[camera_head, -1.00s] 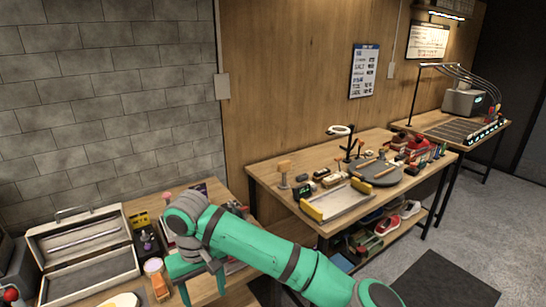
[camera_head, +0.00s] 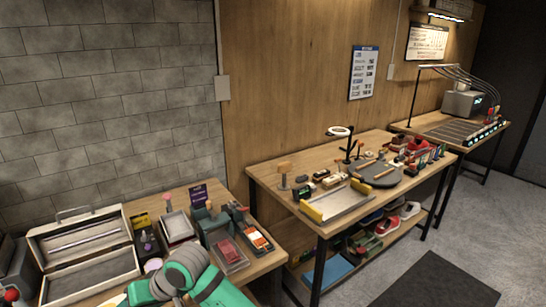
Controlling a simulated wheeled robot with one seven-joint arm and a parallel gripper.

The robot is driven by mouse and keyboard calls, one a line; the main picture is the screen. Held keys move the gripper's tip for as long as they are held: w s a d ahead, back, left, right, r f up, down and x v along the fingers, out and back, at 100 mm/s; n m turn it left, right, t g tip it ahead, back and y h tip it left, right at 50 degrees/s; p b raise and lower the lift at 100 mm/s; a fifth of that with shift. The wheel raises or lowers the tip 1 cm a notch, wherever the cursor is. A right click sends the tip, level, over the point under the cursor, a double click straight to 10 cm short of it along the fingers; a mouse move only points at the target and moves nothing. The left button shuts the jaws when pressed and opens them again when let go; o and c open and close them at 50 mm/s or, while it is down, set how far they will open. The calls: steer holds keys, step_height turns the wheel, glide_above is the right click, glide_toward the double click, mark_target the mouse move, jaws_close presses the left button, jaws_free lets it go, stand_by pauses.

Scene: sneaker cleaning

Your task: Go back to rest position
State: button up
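My teal and grey arm (camera_head: 212,286) is folded low at the bottom of the view, in front of the left table (camera_head: 272,262). The teal end of my gripper (camera_head: 140,292) is partly in view at the lower edge. Its fingertips are not clear, so I cannot tell whether it is open or shut or holds anything.
The left table holds an open grey toolbox (camera_head: 92,281), trays (camera_head: 177,227) and a red-topped box (camera_head: 229,252). The middle workbench (camera_head: 262,173) holds a yellow-ended tray (camera_head: 338,203) and a round turntable (camera_head: 375,175). Sneakers (camera_head: 410,209) sit on its lower shelf.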

steer(key=a+m+t+y, duration=0.4)
steer(key=t+y, duration=0.1)
steer(key=y, duration=0.1)
steer(key=s+d+f+m+t+h, duration=0.45)
steer(key=d+f, duration=0.25)
steer(key=d, duration=0.3)
steer(key=s+d+f+m+t+h, duration=0.45)
steer(key=s+d+f, duration=0.2)
steer(key=d, duration=0.45)
steer(key=s+d+n+h, duration=0.2)
steer(key=s+d, duration=0.6)
steer(key=s, duration=0.3)
steer(key=s+d+n+h, duration=0.3)
steer(key=s+d, duration=0.5)
steer(key=s, duration=0.3)
steer(key=shift+d+r+n+t, duration=0.3)
steer(key=shift+d, duration=0.1)
